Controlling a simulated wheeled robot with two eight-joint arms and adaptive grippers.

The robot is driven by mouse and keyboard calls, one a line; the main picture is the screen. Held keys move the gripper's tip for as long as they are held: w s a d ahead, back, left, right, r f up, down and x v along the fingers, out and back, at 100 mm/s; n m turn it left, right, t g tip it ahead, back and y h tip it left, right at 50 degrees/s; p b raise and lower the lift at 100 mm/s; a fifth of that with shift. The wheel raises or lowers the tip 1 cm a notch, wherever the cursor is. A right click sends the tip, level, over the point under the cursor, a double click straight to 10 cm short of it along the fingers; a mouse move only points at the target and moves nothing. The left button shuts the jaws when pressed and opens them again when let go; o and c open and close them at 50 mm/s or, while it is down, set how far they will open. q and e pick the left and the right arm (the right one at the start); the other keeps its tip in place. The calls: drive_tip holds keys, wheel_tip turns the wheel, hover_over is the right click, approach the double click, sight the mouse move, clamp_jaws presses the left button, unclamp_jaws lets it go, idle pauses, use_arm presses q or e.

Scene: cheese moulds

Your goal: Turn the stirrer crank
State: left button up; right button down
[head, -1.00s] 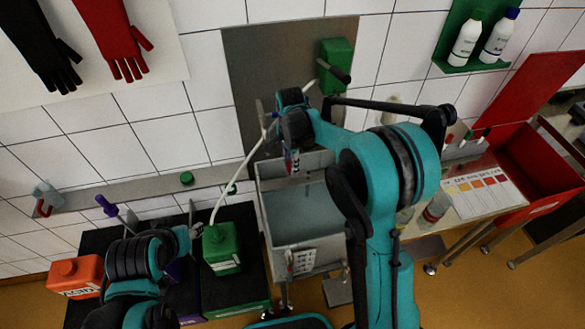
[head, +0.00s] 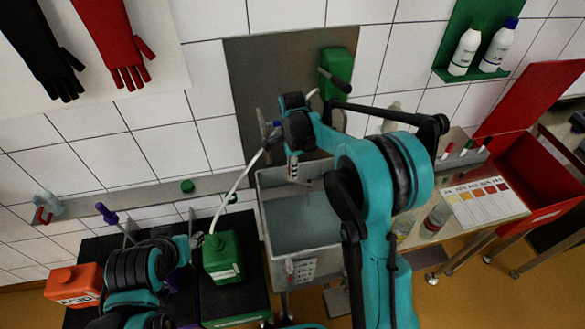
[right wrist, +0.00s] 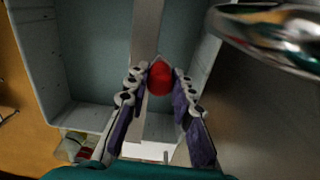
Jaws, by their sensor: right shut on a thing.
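A round red knob (right wrist: 160,78) sits between the purple-padded fingers of my right gripper (right wrist: 159,92) in the right wrist view, and the gripper is shut on it. A flat metal bar (right wrist: 146,30) runs behind the knob, above the grey tank. In the head view my right gripper (head: 292,170) hangs over the back left of the open grey tank (head: 268,222). The knob and most of the crank are hidden there. My left gripper (head: 186,243) is beside the green canister (head: 221,260); its fingers are too unclear to judge.
A pale hose (head: 232,188) rises from the green canister towards a green wall box (head: 339,72). An orange canister (head: 73,285) stands at the left. A red bin (head: 530,165) and a colour chart (head: 484,200) lie to the right. Shiny metal (right wrist: 270,25) is close to the right gripper.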

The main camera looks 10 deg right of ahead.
drive_tip(key=c, duration=1.3)
unclamp_jaws()
drive_tip(key=shift+r, duration=0.1)
wheel_tip(320, 180, up, 12)
